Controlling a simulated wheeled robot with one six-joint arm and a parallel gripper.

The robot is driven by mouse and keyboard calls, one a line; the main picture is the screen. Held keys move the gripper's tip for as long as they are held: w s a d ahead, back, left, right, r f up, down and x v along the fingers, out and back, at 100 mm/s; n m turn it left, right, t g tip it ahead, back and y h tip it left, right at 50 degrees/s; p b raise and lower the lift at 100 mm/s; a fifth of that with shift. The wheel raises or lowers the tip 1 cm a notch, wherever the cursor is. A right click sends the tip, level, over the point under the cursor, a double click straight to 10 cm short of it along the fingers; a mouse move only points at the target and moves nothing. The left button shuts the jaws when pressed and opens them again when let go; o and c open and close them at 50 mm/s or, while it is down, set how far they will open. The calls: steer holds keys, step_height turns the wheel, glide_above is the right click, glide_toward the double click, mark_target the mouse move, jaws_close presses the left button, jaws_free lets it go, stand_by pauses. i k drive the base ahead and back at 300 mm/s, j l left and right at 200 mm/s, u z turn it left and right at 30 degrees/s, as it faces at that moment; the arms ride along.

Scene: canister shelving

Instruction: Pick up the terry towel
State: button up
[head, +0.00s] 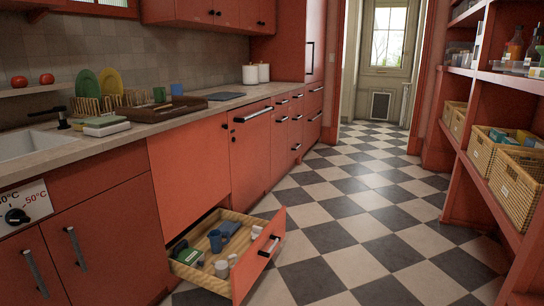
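I cannot tell for sure which thing is the terry towel. A small stack of folded, cloth-like things (105,126), pale with some green and yellow, lies on the counter beside the sink. A blue, soft-looking folded thing (229,228) lies in the open lower drawer (258,262), toward its back, beside a blue cup (215,239). Both are too small to make out a terry weave. My gripper is not in view.
The drawer juts into the aisle and also holds small white containers (221,268). A brown tray (165,112) and dish rack with plates (110,80) stand on the counter (200,110). Shelves with wicker baskets (516,190) line the right. The checkered floor (370,225) between is clear.

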mark_target(231, 227)
steer(key=i+l+z, duration=0.15)
steer(key=k+u, duration=0.1)
steer(key=i+z, duration=0.1)
steer(key=i+j, duration=0.2)
steer(key=i, duration=0.15)
steer(key=i+j, duration=0.2)
steer(key=i, duration=0.15)
steer(key=k+l, duration=0.1)
steer(key=j, duration=0.2)
steer(key=k+u, duration=0.05)
